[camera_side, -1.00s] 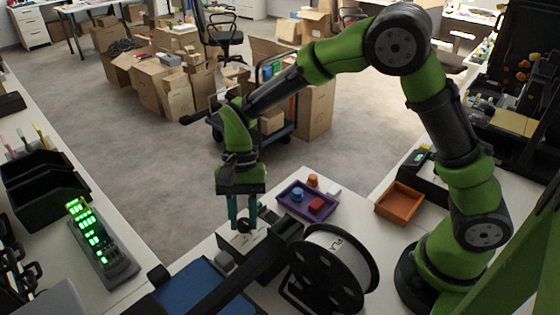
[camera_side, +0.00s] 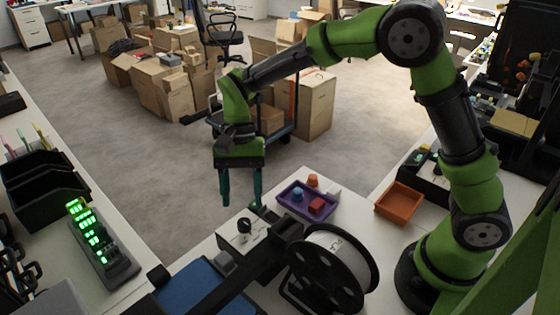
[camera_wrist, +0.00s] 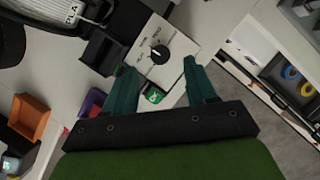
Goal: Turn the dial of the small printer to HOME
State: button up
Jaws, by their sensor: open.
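The small printer is a black frame with a blue bed (camera_side: 195,290) in the side view. Its white control panel (camera_wrist: 176,66) carries a black round dial (camera_wrist: 159,53) with a light pointer mark. The dial also shows in the side view (camera_side: 245,226). Small labels ring the dial, too small to read, so I cannot tell which one the pointer meets. My gripper (camera_side: 240,197) is open and empty, pointing down above the panel, clear of the dial. In the wrist view its teal fingers (camera_wrist: 158,66) stand either side of the dial.
A small green lit display (camera_wrist: 154,96) sits by the panel edge. A filament spool (camera_side: 333,270) stands right of the panel. A purple tray (camera_side: 284,211) with small blocks lies behind it, and an orange tray (camera_side: 400,202) further right. A green-lit device (camera_side: 95,240) is at left.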

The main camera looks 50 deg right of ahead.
jog(key=v, duration=1.1)
jog(key=shift+r, duration=0.3)
jog(key=shift+w+d, duration=0.1)
jog(key=s+d+r+n+t, duration=0.1)
jog(key=s+d+n+t, duration=0.1)
jog(key=s+d+t, duration=0.3)
jog(key=s+d+n+t+h, duration=0.1)
jog(key=s+d+n+t, duration=0.2)
jog(key=s, duration=0.9)
jog(key=shift+s+d+r+t, duration=0.25)
jog(key=shift+d+r+t, duration=0.1)
jog(key=shift+d+t, duration=0.85)
